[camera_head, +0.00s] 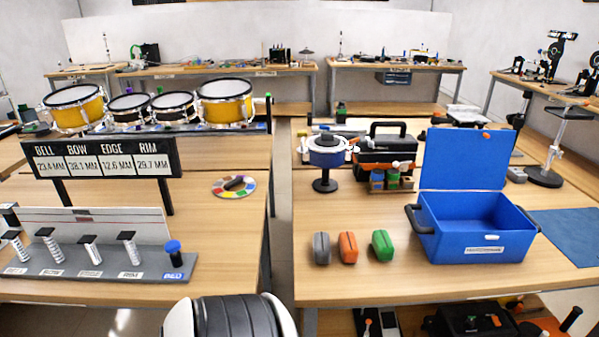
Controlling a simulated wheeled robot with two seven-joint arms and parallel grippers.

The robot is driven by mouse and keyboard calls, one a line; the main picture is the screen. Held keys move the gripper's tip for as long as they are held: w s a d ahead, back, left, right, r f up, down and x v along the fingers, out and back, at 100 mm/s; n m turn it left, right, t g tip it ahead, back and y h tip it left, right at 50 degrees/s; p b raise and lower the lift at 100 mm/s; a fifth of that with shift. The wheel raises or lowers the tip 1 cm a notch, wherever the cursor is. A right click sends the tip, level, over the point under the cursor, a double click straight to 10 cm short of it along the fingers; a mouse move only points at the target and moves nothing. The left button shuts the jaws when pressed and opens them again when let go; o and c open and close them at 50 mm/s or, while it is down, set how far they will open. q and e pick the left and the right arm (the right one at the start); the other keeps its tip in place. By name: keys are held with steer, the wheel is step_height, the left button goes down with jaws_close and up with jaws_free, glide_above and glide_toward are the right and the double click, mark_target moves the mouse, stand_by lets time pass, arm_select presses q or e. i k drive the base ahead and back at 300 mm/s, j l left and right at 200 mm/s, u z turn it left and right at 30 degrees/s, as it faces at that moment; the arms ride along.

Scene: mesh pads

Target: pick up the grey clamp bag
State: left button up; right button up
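The grey clamp bag (321,248) is a small rounded pouch standing on the right wooden table (330,287), near its left front. It is the leftmost in a row of three similar pouches and stands apart from the orange one beside it. Nothing touches it or covers it from this view. Neither of my grippers shows in the head view, so I cannot see how they stand. A white and black rounded part of my own body shows at the bottom edge.
An orange pouch (348,247) and a green pouch (382,245) stand right of the grey bag. A blue open-lidded box (475,242) is farther right. A gap separates the two tables.

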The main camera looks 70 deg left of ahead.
mark_target(322, 252)
steer(key=u, duration=1.85)
